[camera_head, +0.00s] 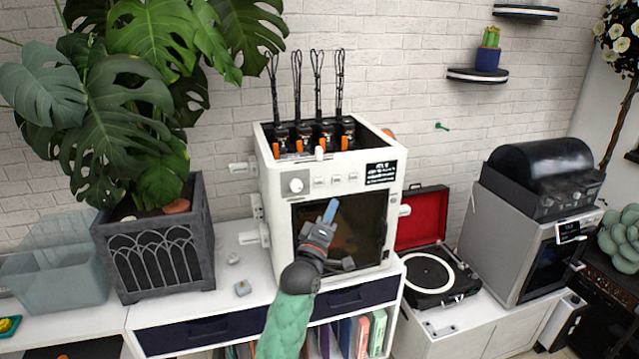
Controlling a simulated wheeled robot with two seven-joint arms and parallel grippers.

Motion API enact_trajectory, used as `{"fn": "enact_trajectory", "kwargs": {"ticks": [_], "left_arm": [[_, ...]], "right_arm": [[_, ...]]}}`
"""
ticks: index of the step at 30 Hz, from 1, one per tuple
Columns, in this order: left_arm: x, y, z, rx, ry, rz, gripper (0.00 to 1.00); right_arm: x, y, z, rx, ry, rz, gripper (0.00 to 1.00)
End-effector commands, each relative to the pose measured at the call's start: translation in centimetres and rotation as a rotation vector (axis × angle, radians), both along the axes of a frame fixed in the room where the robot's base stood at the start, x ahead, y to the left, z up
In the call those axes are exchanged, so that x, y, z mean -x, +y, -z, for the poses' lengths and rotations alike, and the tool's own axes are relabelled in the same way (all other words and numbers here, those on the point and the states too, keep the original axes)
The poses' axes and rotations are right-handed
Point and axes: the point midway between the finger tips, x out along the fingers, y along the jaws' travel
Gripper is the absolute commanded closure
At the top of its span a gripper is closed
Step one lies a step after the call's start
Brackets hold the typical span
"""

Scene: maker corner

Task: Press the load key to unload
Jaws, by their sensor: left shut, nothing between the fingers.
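A white boxy machine (277,218) stands on the white cabinet, with a dark front window (372,225). Its top front strip carries a round knob (296,185), a row of small keys (336,180) and a dark display (381,172) with white text too small to read. I cannot tell which key is the load key. My left gripper (330,211) is shut and empty, its tip in front of the window, below the row of keys. I cannot tell whether it touches the machine. My arm and gripper hide part of the window. My right gripper is not in view.
A potted plant (155,255) stands left of the machine, its leaves reaching toward it. A record player (430,275) with a red lid is on the right, then a grey machine (490,235).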

Motion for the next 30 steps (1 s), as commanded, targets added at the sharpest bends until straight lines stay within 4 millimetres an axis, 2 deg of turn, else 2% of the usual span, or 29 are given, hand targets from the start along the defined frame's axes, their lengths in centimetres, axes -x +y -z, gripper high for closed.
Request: {"fn": "enact_trajectory", "kwargs": {"ticks": [6,19,23,30], "left_arm": [[0.1,0.1,-0.3,0.071,0.009,0.026,1.00],[-0.2,0.2,-0.3,0.070,0.011,0.026,1.00],[-1.1,0.5,-0.2,0.069,0.009,0.026,1.00],[-3.7,1.4,-0.1,0.069,0.010,0.026,1.00]], "right_arm": [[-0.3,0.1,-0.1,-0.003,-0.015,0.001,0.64],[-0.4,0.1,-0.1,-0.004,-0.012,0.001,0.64],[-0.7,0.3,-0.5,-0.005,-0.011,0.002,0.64],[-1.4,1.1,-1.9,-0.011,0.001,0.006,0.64]]}}
